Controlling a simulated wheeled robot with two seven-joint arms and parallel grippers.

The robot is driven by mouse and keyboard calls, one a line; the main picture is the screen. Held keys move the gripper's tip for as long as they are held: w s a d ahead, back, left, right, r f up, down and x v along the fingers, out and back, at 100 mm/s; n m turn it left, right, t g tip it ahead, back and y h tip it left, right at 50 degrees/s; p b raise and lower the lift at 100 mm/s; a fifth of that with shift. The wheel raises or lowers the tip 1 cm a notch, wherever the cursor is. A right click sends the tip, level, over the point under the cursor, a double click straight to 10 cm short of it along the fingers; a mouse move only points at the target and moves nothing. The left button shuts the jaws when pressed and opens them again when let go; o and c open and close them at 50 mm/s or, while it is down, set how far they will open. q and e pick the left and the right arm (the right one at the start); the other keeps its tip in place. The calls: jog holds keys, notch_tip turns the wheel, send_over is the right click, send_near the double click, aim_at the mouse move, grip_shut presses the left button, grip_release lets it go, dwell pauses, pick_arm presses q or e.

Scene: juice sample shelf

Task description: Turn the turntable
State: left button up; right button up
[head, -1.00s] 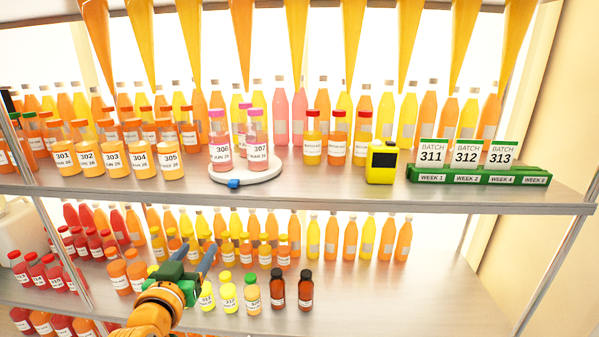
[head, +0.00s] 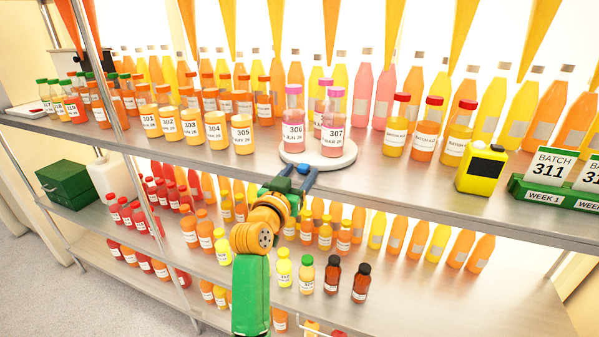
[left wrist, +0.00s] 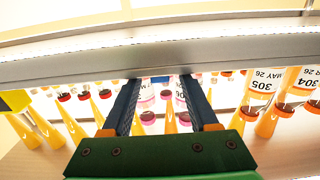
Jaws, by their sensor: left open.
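The turntable (head: 345,157) is a white round disc on the upper shelf, near its front edge. Pink-capped bottles stand on it, two of them labelled 306 (head: 293,135) and 307 (head: 332,140). A small blue tab (head: 303,169) is at its front rim; it also shows in the left wrist view (left wrist: 160,79). My left gripper (head: 299,174) is open at the shelf's front edge, just before the turntable. In the left wrist view the gripper (left wrist: 160,84) has the tab between its fingertips; contact cannot be told. My right gripper is not in view.
Orange jars (head: 241,135) stand left of the turntable and red-capped bottles (head: 427,130) right of it. A yellow device (head: 481,168) and a green sign rack (head: 545,197) are further right. The steel shelf edge (head: 420,205) runs beneath; the lower shelf holds several bottles.

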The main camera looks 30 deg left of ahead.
pick_arm(q)
jog(key=shift+s+r, duration=0.1)
jog(key=shift+s, duration=0.1)
jog(key=shift+c, duration=0.9)
grip_shut()
